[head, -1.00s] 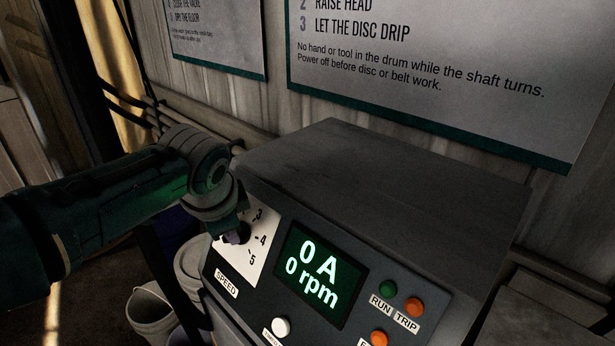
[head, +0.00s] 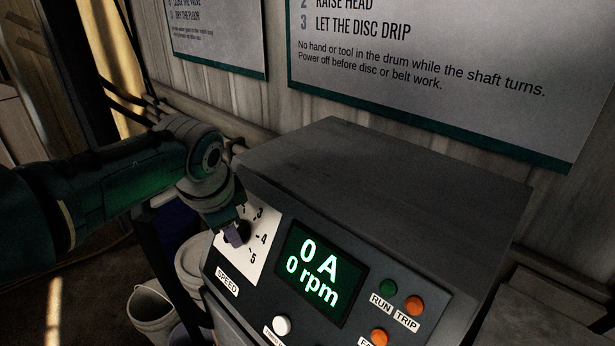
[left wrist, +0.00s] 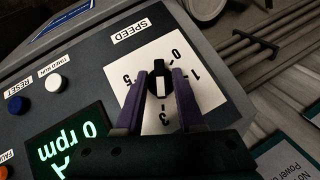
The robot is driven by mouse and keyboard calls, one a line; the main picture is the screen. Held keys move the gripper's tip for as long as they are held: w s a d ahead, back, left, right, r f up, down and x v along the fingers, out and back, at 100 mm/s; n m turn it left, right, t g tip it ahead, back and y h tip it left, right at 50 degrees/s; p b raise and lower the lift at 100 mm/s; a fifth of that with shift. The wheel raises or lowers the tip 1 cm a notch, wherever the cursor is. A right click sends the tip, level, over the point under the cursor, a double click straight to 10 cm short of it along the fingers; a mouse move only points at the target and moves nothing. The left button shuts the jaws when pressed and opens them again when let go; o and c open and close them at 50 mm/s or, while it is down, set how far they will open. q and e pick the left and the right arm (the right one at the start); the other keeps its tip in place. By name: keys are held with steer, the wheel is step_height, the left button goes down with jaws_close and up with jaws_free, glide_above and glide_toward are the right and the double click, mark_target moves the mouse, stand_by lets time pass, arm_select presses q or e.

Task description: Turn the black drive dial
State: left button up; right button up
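The black drive dial (left wrist: 157,77) sits on a white scale plate marked SPEED, with 0, 1, 3 and 5 readable in the left wrist view. In the head view the dial (head: 243,229) is partly covered by my gripper. My left gripper (left wrist: 159,73) has its two purple fingers on either side of the dial, with narrow gaps seeming to show. In the head view my left gripper (head: 236,236) is at the plate. My right gripper is not in view.
The display (head: 318,271) reads 0 A and 0 rpm. Buckets (head: 152,312) stand below left. Wall signs (head: 440,70) hang behind.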

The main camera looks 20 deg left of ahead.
arm_select(q)
steer(key=shift+o, duration=0.5)
steer(key=shift+r, duration=0.1)
steer(key=shift+r, duration=0.25)
steer(key=p+v, duration=0.3)
steer(key=v, duration=0.6)
steer(key=shift+s+p, duration=0.15)
steer(key=shift+p, duration=0.25)
steer(key=shift+d+r, duration=0.1)
